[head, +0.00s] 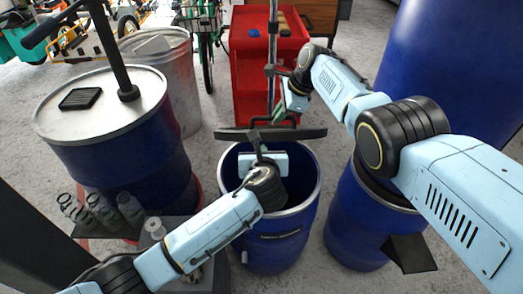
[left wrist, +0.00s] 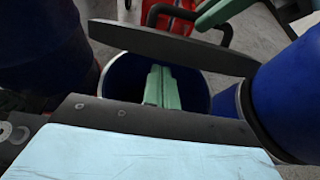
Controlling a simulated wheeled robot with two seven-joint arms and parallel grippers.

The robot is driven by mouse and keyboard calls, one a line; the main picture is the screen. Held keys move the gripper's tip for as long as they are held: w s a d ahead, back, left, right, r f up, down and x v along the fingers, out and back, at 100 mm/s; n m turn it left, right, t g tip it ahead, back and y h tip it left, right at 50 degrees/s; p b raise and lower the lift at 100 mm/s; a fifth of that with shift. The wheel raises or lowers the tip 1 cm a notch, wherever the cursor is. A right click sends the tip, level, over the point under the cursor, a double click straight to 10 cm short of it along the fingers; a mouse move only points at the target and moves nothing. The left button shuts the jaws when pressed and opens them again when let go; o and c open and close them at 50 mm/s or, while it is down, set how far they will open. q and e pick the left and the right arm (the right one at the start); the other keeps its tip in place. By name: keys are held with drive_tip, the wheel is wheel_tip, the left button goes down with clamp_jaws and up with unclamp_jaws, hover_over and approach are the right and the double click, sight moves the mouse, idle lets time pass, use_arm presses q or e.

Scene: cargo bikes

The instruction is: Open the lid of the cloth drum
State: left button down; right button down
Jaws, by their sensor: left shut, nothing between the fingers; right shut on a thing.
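The cloth drum (head: 313,190) is a blue open-topped drum in the middle of the head view. Its mouth also shows in the left wrist view (left wrist: 203,92). The dark lid (head: 312,133) is seen nearly edge-on above the drum's far rim, and the mouth is uncovered. In the left wrist view the lid (left wrist: 170,48) crosses above the mouth. My right gripper (head: 277,118) is at the lid's far side, shut on what looks like its handle; the exact grip is unclear. My left gripper (head: 264,158) is shut and empty over the mouth, its green fingers (left wrist: 163,88) close together.
A blue drum with a metal lid (head: 110,105) stands at left, beside a grey metal bin (head: 165,60). Another blue drum (head: 365,225) stands close at right. A red cart (head: 250,70) is behind. Grey bottles (head: 105,212) stand at lower left.

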drive_tip(key=shift+d+f, duration=0.25)
drive_tip(key=shift+f, duration=0.05)
